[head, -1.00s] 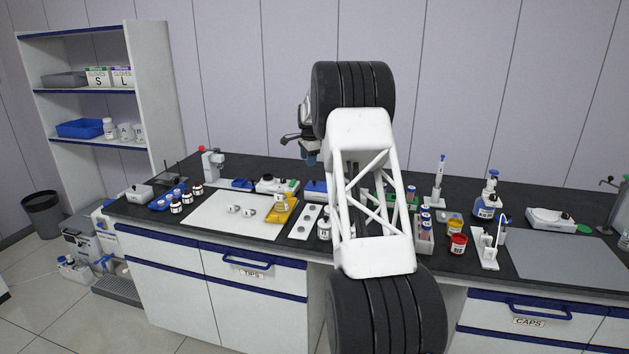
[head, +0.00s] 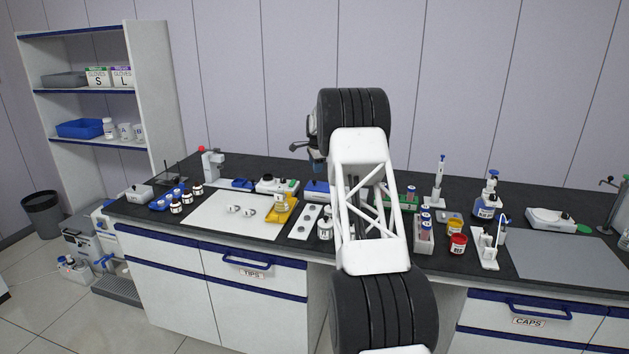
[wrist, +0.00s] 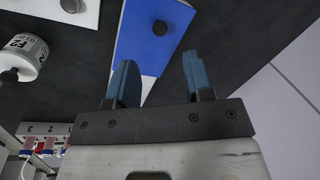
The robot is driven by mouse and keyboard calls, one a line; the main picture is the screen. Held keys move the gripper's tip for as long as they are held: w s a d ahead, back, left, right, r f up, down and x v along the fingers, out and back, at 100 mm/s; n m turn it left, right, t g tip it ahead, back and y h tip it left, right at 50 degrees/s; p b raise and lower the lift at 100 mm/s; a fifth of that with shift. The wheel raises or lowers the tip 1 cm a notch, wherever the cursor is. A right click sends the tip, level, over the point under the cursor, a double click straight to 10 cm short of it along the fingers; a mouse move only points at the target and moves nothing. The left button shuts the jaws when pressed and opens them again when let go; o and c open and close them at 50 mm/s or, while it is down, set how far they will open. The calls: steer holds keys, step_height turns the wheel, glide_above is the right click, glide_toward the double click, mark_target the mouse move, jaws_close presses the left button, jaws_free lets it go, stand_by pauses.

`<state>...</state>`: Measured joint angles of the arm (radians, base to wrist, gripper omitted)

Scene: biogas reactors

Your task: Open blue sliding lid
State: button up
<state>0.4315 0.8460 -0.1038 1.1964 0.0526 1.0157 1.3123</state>
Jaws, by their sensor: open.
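The blue sliding lid (wrist: 143,38) shows in the wrist view as a flat blue panel with a round black knob (wrist: 160,28), on a white-edged box. In the head view the blue lid (head: 316,189) is at the back of the bench, partly hidden by my arm. My gripper (wrist: 159,58) is open and empty, its two blue fingers apart. The knob appears ahead of the gap between the fingertips, and I see no contact.
A white labelled jar (wrist: 27,55) and a white plate (wrist: 75,10) lie left of the lid in the wrist view. Racked tubes (wrist: 45,142) are at lower left. Bare dark bench is right of the lid. A yellow tray (head: 283,211) is left of my arm in the head view.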

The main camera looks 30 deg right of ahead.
mark_target(322, 184)
steer(key=shift+w+d+f, duration=0.1)
steer(key=shift+w+f, duration=0.15)
steer(key=shift+f, duration=0.95)
steer(key=shift+w+a+f, duration=0.1)
steer(key=shift+w+f, duration=0.1)
steer(key=shift+f, duration=1.05)
steer(key=shift+w+d+f, duration=0.1)
steer(key=shift+w+f, duration=0.15)
steer(key=shift+f, duration=0.95)
steer(key=shift+c, duration=0.3)
jaws_close()
